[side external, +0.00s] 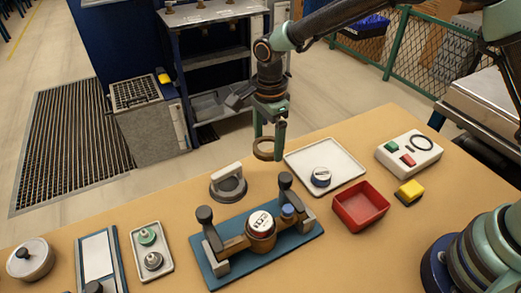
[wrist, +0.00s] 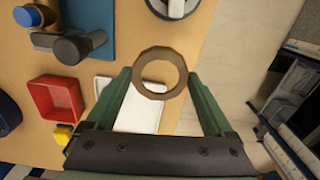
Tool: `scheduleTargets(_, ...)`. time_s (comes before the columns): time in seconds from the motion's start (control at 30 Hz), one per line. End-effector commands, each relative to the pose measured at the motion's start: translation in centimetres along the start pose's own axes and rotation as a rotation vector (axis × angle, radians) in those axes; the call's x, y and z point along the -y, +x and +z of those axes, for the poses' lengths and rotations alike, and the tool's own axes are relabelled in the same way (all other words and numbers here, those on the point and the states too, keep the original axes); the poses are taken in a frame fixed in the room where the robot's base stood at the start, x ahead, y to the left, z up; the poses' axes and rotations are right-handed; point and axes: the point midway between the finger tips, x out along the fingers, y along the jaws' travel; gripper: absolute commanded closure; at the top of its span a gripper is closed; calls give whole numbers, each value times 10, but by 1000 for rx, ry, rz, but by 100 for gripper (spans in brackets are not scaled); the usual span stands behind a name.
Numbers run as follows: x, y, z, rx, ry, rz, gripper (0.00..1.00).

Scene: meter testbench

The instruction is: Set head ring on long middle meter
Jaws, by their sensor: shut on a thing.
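My gripper (side external: 268,143) is shut on a brown head ring (side external: 263,156), held in the air beyond the bench's meter. In the wrist view the ring (wrist: 160,51) sits level between the green fingertips, its hole open. The long brown meter (side external: 235,243) lies on a blue base plate (side external: 303,236) between two dark-handled clamps. A round white dial (side external: 261,222) faces up at its middle. A blue cap (side external: 288,210) is at its right end; the cap also shows in the wrist view (wrist: 36,15). The ring is well apart from the meter.
A white-handled round part (side external: 228,184) stands behind the meter. A red bin (side external: 361,207), yellow block (side external: 410,191) and button box (side external: 408,153) lie right. Trays and a lidded pot (side external: 30,259) lie left.

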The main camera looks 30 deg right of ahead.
Motion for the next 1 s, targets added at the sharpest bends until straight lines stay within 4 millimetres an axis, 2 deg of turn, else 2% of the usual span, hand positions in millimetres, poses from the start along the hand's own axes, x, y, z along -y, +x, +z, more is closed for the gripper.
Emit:
scheduleTargets(0.03, 1, -18, 0, 3, 0, -8, 71)
scheduleTargets(0.2, 1, -64, 0, 2, 0, -6, 71)
scheduleTargets(0.33, 1, -91, 0, 2, 0, -5, 71)
scheduleTargets(0.5, 0, -113, 0, 1, 0, -2, 71)
scheduleTargets(0.63, -6, -119, 8, 0, -24, 0, 71)
scheduleTargets(0.73, -21, -116, 25, 0, -85, 1, 71)
scheduleTargets(1.0, -96, -92, 88, 0, -344, 1, 71)
